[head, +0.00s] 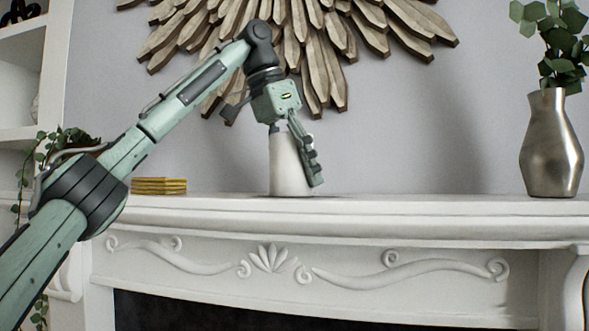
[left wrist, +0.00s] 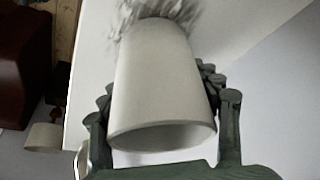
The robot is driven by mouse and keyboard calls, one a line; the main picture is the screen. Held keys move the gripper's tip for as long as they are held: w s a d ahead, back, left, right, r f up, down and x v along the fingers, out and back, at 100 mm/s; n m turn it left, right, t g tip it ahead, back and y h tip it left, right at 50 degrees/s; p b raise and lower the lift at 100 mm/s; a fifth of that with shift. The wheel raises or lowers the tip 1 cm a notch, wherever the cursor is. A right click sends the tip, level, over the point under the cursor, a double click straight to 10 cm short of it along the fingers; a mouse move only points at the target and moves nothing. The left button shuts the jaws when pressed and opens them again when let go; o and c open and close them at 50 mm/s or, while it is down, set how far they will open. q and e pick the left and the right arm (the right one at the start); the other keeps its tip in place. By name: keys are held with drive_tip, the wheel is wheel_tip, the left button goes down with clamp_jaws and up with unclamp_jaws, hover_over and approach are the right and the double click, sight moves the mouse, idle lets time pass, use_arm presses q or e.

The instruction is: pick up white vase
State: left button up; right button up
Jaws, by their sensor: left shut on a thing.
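The white vase (head: 287,168) is a plain tapered vessel standing upright at the mantel's top edge in the head view. I cannot tell whether its base touches the mantel. My left gripper (head: 302,172) comes down over it from above and is shut on it. One finger shows along the vase's right side; the other is hidden. In the left wrist view the vase (left wrist: 165,85) fills the middle, its open rim towards the camera, with a dark finger on either side. My right gripper is not in view.
The white mantel (head: 400,207) runs across the view. Yellow stacked items (head: 159,186) lie left of the vase. A metal vase (head: 551,150) with green leaves stands far right. A wooden sunburst decoration (head: 375,35) hangs above. The mantel between the two vases is clear.

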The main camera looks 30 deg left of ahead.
use_arm(q)
drive_tip(key=shift+r, duration=0.15)
wheel_tip(320, 180, up, 8)
drive_tip(key=shift+f, duration=0.15)
drive_tip(key=shift+w+r, duration=0.1)
drive_tip(key=shift+r, duration=0.9)
